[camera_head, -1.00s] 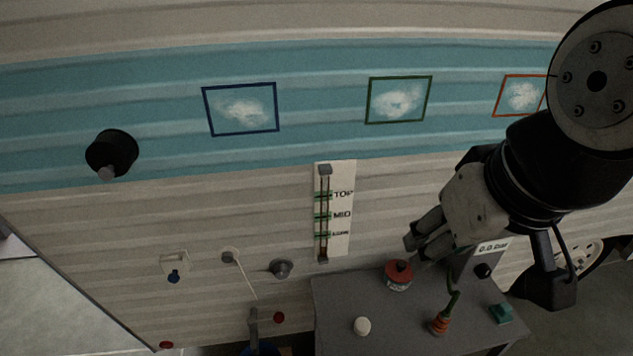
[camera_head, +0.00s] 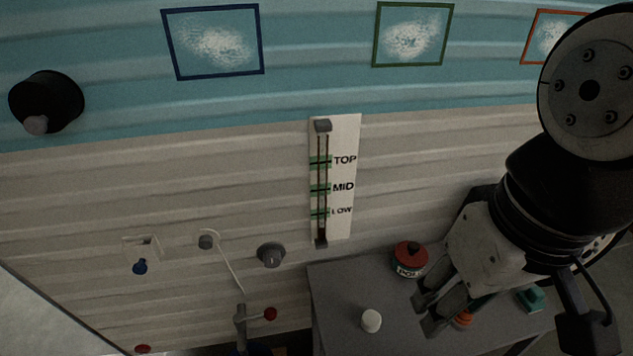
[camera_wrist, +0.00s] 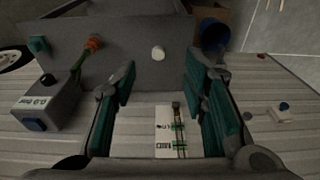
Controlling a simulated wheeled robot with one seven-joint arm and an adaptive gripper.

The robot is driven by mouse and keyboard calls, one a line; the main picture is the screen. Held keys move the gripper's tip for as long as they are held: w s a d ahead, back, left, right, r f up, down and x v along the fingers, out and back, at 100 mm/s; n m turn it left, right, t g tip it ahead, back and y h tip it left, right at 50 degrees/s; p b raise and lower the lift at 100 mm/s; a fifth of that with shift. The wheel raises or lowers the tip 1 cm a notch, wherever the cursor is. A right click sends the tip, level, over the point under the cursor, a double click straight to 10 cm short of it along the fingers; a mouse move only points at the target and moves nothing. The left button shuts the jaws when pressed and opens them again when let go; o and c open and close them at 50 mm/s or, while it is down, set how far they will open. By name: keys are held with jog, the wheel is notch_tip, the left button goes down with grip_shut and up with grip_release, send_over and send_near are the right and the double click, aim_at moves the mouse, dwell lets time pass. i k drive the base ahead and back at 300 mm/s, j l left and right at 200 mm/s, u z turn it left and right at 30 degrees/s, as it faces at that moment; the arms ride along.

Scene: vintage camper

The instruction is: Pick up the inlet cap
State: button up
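A small white cap (camera_head: 371,320) stands on the grey table (camera_head: 345,285); I take it for the inlet cap, though no label shows. In the wrist view the white cap (camera_wrist: 158,53) appears between the fingertips, farther off and not touched. My gripper (camera_head: 436,306) is to the right of the cap in the head view, above the table. The wrist view shows my gripper (camera_wrist: 160,66) open, its two green-padded fingers wide apart with nothing between them.
A red-lidded pot (camera_head: 410,259) stands behind the cap. An orange fitting (camera_head: 462,320) is partly hidden by my gripper. The camper wall carries a level gauge (camera_head: 335,178) and round grey fitting (camera_head: 271,254).

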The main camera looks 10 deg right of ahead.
aim_at(371, 322)
jog(key=k+z, duration=0.1)
jog(key=z, duration=0.25)
jog(key=k+z, duration=0.15)
jog(key=z, duration=0.2)
jog(key=k+l+z, duration=0.1)
jog(key=z, duration=0.25)
